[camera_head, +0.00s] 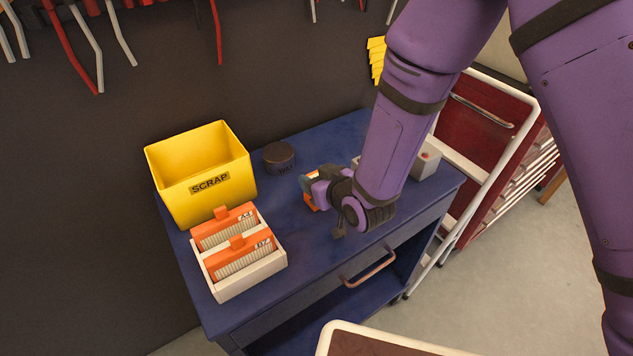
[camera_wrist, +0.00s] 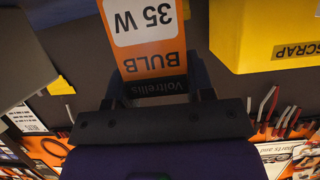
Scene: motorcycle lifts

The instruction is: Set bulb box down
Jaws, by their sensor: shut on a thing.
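The bulb box (camera_wrist: 148,28) is orange, white and dark grey, with "35 W", "BULB" and "Voltrellis" upside down in the wrist view. My gripper (camera_wrist: 155,82) is shut on it, one finger on each side. In the head view my gripper (camera_head: 314,187) is over the middle of the blue cart top (camera_head: 330,150). Only small orange parts of the bulb box (camera_head: 310,203) show there, the rest hidden by my gripper. I cannot tell whether the box touches the cart top.
A yellow SCRAP bin (camera_head: 200,193) and a white tray (camera_head: 242,277) with orange-tabbed cards stand on the left of the cart. A dark round tin (camera_head: 279,157) sits behind my gripper. A grey box with a red button (camera_head: 426,164) is at right. The cart's front middle is clear.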

